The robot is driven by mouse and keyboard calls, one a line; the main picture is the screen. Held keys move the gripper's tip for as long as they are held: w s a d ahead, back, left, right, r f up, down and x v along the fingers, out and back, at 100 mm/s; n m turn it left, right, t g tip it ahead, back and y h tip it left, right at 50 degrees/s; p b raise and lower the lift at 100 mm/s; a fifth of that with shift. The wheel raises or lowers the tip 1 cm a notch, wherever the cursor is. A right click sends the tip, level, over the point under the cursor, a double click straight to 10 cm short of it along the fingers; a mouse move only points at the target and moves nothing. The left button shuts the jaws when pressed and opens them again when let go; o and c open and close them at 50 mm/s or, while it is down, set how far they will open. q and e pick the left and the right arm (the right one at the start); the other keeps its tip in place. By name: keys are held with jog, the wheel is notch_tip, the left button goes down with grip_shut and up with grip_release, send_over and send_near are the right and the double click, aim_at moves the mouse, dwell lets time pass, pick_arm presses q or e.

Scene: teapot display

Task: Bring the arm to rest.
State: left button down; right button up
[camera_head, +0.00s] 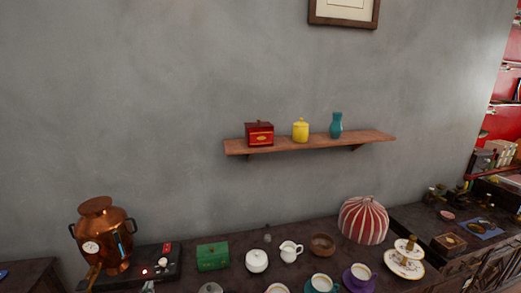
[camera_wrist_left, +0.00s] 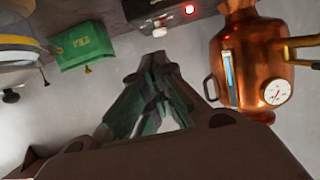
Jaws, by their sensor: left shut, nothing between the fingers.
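My left gripper (camera_wrist_left: 158,60) shows in the wrist view with its dark fingers together and nothing between them. It points toward a grey surface, apart from the things around it. In that view, which is turned upside down, a copper urn (camera_wrist_left: 245,55) with a gauge is to its right and a green box (camera_wrist_left: 86,45) to its left. In the head view I cannot make out the left gripper clearly. My right gripper is in neither view.
The dark counter (camera_head: 225,281) holds the copper urn (camera_head: 103,230), a green box (camera_head: 212,256), a white lidded pot (camera_head: 256,261), a white jug (camera_head: 290,251), cups and a striped dome (camera_head: 364,221). A wall shelf (camera_head: 280,146) carries a red box, yellow jar and teal vase.

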pick_arm(q)
jog(key=s+d+m+g+h, duration=0.2)
jog(key=s+d+g, duration=0.3)
jog(key=s+d, duration=0.45)
jog(key=s+d+m+g+h, duration=0.1)
jog(key=s+d+m+g, duration=0.35)
jog(key=s, duration=0.85)
notch_tip(320, 180, down, 34)
jog(key=s+n+g, duration=0.2)
jog(key=s, duration=0.1)
jog(key=s+a+f+g, duration=0.1)
jog(key=s+a+f, duration=0.2)
jog(key=s+f, duration=1.6)
jog(key=s, duration=0.2)
jog(key=shift+s+f, duration=0.15)
jog(key=shift+s, duration=0.25)
jog(key=shift+s+a+m, duration=0.1)
jog(key=shift+s+m, duration=0.05)
jog(key=shift+m, duration=0.1)
